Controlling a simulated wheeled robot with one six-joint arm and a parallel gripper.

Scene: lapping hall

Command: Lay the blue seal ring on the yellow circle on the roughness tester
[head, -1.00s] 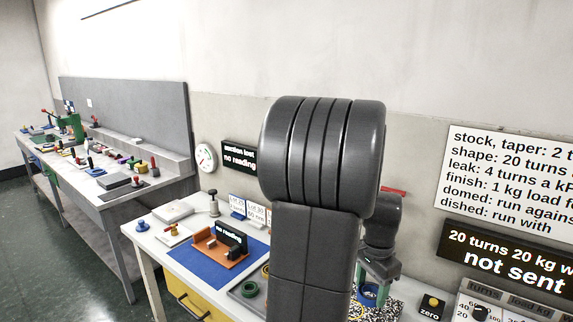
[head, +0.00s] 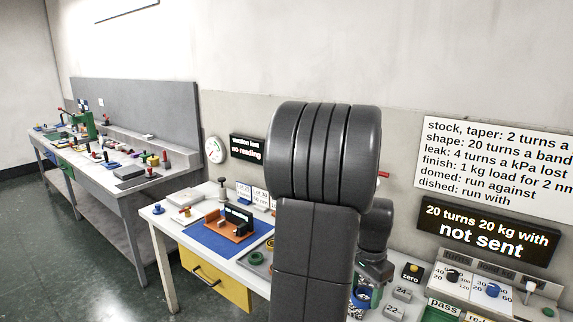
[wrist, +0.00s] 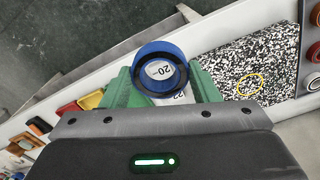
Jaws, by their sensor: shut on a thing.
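The blue seal ring (wrist: 160,48) is held between the green fingers of my gripper (wrist: 162,78) in the wrist view. Its opening faces the camera, and a white label reading "20" shows through it. In the head view the ring (head: 362,297) is small beside my dark arm. A yellow circle (wrist: 249,85) lies on a black-and-white speckled plate (wrist: 255,55), to the right of the ring and apart from it. On the blue mat stands an orange base (head: 222,234) with a black display, perhaps the roughness tester; whether it bears a yellow circle I cannot tell.
My arm hides the middle of the white bench (head: 170,222). Grey blocks marked 24 (head: 402,294) and 22 (head: 393,311) stand right of the ring. A control panel (head: 500,290) is further right. A yellow drawer (head: 215,285) is below the bench; another workbench stands left.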

